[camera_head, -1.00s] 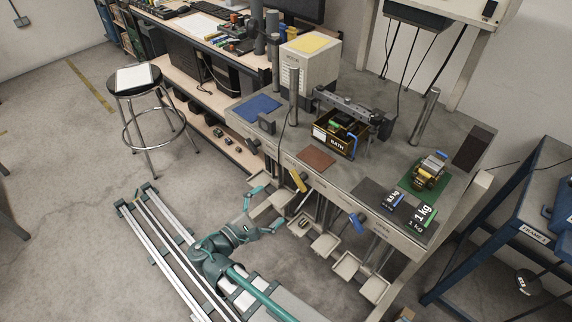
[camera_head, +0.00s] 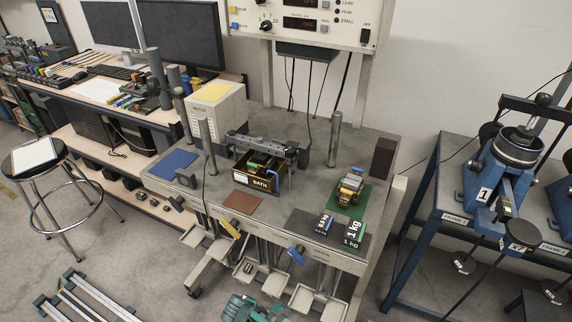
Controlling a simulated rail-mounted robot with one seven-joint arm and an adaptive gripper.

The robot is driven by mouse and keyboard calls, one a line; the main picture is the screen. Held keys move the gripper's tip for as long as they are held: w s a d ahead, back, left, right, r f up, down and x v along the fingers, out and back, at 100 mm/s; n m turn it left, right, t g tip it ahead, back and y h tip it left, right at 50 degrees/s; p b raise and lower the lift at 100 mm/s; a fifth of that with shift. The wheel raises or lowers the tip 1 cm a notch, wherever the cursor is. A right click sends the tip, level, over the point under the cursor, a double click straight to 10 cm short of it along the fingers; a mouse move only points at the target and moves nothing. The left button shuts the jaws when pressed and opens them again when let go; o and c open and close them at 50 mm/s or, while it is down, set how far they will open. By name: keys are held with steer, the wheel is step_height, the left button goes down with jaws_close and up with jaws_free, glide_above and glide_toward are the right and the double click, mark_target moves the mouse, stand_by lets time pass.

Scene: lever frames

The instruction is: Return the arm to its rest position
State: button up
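Teal parts of my arm (camera_head: 254,309) show at the bottom edge, just in front of the bench. The frame cuts them off. I cannot make out the fingers of my gripper among them, or whether they are open or shut. Nothing held shows there. The rest of my arm is below the picture. The rest position has no mark that I can see.
Low trays (camera_head: 306,300) hang below. Floor rails (camera_head: 85,300) lie left; a stool (camera_head: 50,165) stands behind.

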steer(key=s+d+f+m+g+y, duration=0.3)
steer(key=s+d+f+m+g, duration=0.1)
steer(key=s+d, duration=0.4)
steer(key=s+d+f+m+g+y, duration=0.3)
steer(key=s+d+f+m, duration=0.3)
steer(key=d, duration=0.5)
steer(key=shift+s+f+m+g, duration=0.2)
steer(key=shift+s+m+g, duration=0.6)
steer(key=shift+s+m, duration=0.35)
steer(key=shift+c, duration=0.3)
